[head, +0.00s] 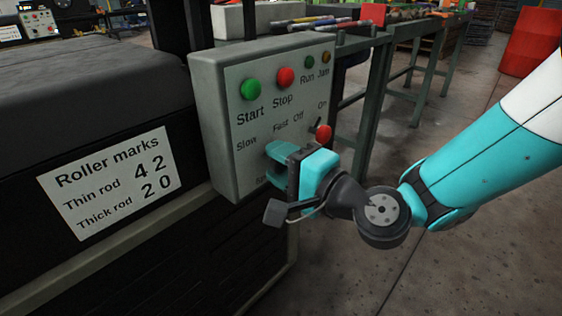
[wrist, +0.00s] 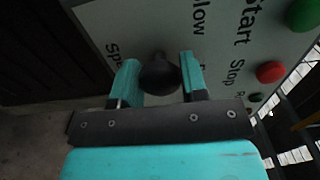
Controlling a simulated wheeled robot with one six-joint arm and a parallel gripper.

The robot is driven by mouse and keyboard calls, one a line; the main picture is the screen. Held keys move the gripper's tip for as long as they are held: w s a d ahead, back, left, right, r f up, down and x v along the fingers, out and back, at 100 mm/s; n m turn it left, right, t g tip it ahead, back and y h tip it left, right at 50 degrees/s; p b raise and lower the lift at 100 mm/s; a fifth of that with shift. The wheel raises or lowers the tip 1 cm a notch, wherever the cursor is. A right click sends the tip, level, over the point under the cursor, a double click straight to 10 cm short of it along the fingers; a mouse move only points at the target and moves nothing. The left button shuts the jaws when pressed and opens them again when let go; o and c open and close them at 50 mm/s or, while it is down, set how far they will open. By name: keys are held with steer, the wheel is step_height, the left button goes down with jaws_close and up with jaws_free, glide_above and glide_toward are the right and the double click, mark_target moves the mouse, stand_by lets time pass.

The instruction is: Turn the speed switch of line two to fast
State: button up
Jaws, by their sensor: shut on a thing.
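The grey control box (head: 219,122) of the line carries the speed switch between the words Slow and Fast. In the wrist view the speed switch is a black rounded knob (wrist: 160,77) between my two teal fingers. My gripper (head: 281,155) is shut on this knob, with one finger on each side, and it also shows in the wrist view (wrist: 160,80). In the head view my gripper hides the switch and part of the Speed label. I cannot tell which setting the switch points to.
A red-tipped On/Off lever (head: 323,132) sticks out close to the right of my gripper. Above are a green Start button (head: 250,89) and a red Stop button (head: 285,77). A roller marks sign (head: 110,183) hangs at left. The floor at right is open.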

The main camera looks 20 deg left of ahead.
steer(key=o, duration=0.9)
steer(key=b+v, duration=1.6)
steer(key=v, duration=0.1)
steer(key=shift+s+d+b, duration=0.2)
steer(key=shift+d+b, duration=0.05)
steer(key=shift+b, duration=0.05)
